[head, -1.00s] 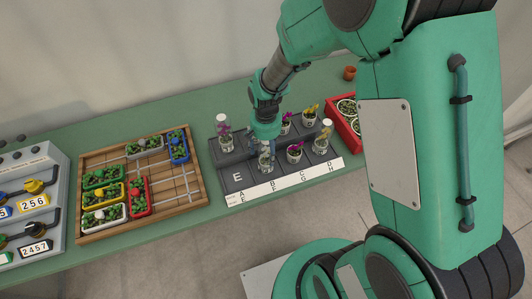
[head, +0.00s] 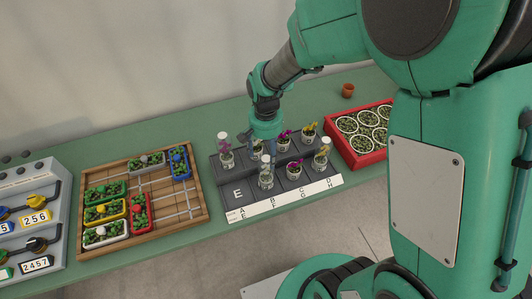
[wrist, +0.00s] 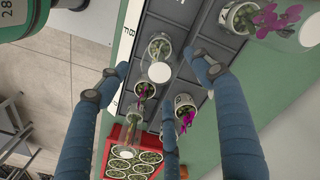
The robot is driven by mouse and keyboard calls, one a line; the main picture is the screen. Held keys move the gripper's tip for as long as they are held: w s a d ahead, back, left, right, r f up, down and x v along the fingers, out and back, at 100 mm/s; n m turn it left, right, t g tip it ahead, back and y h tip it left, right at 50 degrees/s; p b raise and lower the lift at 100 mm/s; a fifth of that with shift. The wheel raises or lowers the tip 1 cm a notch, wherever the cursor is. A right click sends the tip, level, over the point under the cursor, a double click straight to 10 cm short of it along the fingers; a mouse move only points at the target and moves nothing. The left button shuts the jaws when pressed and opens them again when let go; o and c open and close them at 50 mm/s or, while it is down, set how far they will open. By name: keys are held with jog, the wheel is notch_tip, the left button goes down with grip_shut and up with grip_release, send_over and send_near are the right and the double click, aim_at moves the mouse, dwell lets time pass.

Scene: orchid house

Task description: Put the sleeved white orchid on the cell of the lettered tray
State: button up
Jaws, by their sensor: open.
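The sleeved white orchid (head: 265,178) stands upright in a clear sleeve with a white top, in the front row of the dark lettered tray (head: 233,178), just right of bare cell E. In the wrist view its pot (wrist: 159,48) and white disc show between my spread fingers, close to the label strip's letter F. My gripper (head: 266,150) is open and empty, above and slightly behind the orchid in the head view; the wrist view shows its blue fingers (wrist: 165,95) apart. The label strip (head: 285,197) runs along the tray's front.
Close neighbours are a sleeved purple orchid (head: 226,158) at back left, a purple one (head: 294,172) to the right and a sleeved yellow one (head: 321,158) beyond. A red crate (head: 368,158) stands right, a wooden tray (head: 190,215) left. Space above the pots is free.

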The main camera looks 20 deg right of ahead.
jog(key=shift+r, duration=0.1)
dwell(0.3)
jog(key=shift+r, duration=0.4)
jog(key=s+r+n+t, duration=0.1)
jog(key=s+r, duration=0.3)
jog(key=r, duration=0.4)
jog(key=s+r+n+t, duration=0.2)
jog(key=s+r, duration=0.1)
jog(key=r, duration=0.5)
jog(key=s+r+n+t, duration=0.2)
jog(key=s+r, duration=0.8)
jog(key=s, duration=0.2)
jog(key=shift+s+t, duration=0.3)
jog(key=shift+s, duration=0.05)
